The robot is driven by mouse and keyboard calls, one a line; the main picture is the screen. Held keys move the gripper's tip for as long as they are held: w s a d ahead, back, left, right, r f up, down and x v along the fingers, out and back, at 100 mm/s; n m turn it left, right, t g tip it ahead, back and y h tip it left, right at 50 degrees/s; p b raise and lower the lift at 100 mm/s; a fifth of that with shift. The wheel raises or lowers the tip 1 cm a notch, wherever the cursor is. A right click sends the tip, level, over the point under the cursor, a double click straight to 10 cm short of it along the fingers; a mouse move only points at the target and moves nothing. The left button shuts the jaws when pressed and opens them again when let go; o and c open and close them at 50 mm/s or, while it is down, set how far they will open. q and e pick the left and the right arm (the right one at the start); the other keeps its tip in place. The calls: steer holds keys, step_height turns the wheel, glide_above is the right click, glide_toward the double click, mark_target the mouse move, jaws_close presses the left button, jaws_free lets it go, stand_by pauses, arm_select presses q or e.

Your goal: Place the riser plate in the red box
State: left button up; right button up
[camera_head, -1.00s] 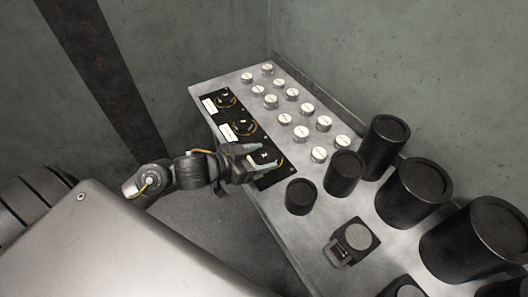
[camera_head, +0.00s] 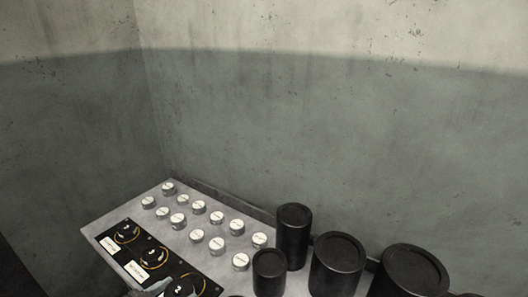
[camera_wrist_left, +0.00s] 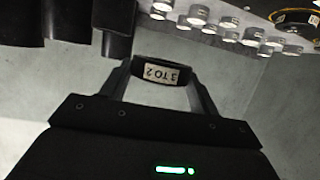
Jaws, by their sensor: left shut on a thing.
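My left gripper (camera_wrist_left: 158,75) is shut on a small black piece with a white label reading "3 TO 2" (camera_wrist_left: 163,71), apparently the riser plate; the label appears upside down in the left wrist view. In the head view only a grey part of the left gripper (camera_head: 150,290) shows at the bottom edge, beside the black panel. The held piece cannot be made out there. The red box is in neither view. My right gripper is not in view.
A grey table (camera_head: 205,249) stands in the corner. It bears a black panel with round numbered spots (camera_head: 155,257), rows of small silver weights (camera_head: 199,207), and large black cylinders (camera_head: 293,238) at its right. Walls (camera_head: 300,130) rise behind it.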

arm_select(q)
steer(key=w+r+n+t+y+b, duration=0.1)
steer(key=w+r+n+y, duration=0.4)
steer(key=w+r, duration=0.9)
steer(key=shift+r+y+b, duration=0.25)
steer(key=shift+y+b, duration=0.05)
steer(key=shift+y, duration=0.3)
stand_by(0.9)
